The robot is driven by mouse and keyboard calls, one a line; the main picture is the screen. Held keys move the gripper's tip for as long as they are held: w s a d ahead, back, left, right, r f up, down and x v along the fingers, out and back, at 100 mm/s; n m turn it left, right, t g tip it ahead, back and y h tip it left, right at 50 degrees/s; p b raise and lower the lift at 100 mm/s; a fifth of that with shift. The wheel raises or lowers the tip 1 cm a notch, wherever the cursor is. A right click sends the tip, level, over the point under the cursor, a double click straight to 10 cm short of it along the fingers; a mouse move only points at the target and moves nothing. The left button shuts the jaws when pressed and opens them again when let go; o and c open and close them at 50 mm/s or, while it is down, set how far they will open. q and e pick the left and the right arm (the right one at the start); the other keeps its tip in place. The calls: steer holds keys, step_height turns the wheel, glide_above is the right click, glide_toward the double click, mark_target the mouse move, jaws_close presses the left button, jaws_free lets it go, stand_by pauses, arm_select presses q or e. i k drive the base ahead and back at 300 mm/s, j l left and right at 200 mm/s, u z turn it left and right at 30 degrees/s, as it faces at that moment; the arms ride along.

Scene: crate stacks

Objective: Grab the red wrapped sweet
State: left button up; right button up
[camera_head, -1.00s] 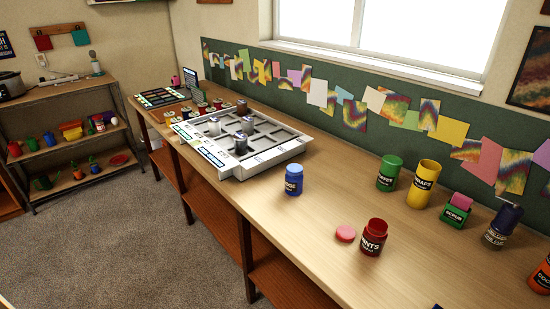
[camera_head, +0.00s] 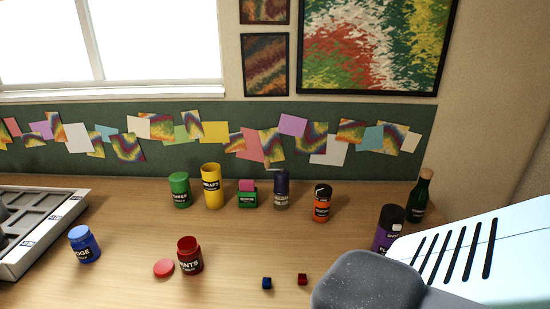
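A small dark red cube (camera_head: 302,279), which looks like the red wrapped sweet, lies on the wooden counter near the lower middle of the head view. A similar small blue cube (camera_head: 267,283) lies just left of it, apart from it. It is too small to make out any wrapping. An open red jar (camera_head: 190,256) with a dark label stands to the left, and its round red lid (camera_head: 164,268) lies flat beside it. A white and grey link of my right arm fills the lower right corner, right of the red cube. Neither gripper shows.
A blue jar (camera_head: 84,246) and a grey-white tray (camera_head: 48,238) are at left. Green (camera_head: 179,191), yellow (camera_head: 211,187) and orange (camera_head: 321,204) containers line the back. The counter's middle is clear.

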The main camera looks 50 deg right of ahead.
mark_target(301, 277)
steer(key=k+z, duration=0.15)
steer(key=z, duration=1.5)
